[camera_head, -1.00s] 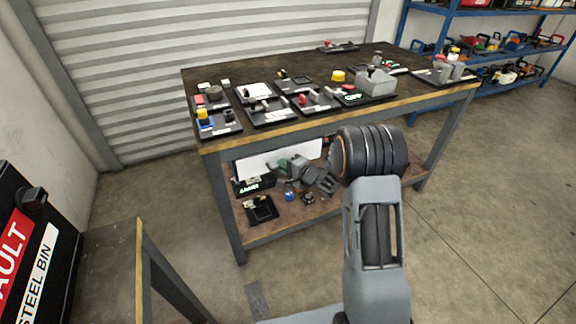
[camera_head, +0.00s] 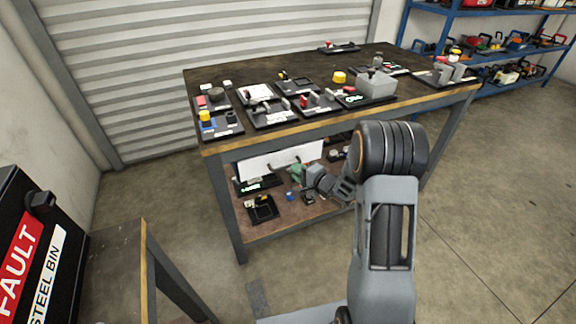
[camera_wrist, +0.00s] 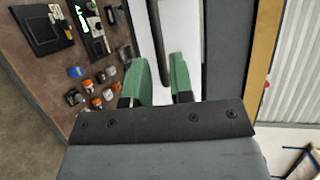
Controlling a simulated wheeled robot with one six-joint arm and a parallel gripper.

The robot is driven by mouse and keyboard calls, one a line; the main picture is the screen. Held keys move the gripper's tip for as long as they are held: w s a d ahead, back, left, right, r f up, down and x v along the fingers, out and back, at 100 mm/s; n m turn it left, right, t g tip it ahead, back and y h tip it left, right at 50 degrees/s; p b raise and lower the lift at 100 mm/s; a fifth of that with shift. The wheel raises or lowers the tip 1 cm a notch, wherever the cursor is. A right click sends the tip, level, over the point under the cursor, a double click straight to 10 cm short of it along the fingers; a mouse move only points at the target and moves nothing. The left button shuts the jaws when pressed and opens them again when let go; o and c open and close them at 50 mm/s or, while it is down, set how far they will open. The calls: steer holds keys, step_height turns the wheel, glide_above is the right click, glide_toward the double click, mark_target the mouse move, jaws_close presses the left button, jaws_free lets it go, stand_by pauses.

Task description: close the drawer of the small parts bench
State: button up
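The small parts bench (camera_head: 192,90) stands in the middle of the head view. Under its top is a long white panel (camera_head: 262,163), which looks like the drawer front; how far it stands out is unclear. In the wrist view the white panel (camera_wrist: 190,30) runs down the middle, with a narrow dark strip (camera_wrist: 156,35) along it that may be its handle. My gripper (camera_head: 297,173) is beneath the bench top, in front of the panel's right part. Its two green fingers (camera_wrist: 163,80) are apart, facing the panel. Contact cannot be told.
Trays of parts cover the bench top. The lower shelf (camera_head: 290,217) holds a black tray (camera_head: 262,209) and small parts; they also show left in the wrist view. A black steel bin (camera_head: 45,255) and a small table (camera_head: 115,275) stand at left. Floor at right is clear.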

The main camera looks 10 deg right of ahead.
steer(key=p+v, duration=0.1)
steer(key=v, duration=0.6)
steer(key=shift+s+d+p, duration=0.2)
steer(key=shift+s+p, duration=0.1)
steer(key=shift+s, duration=0.05)
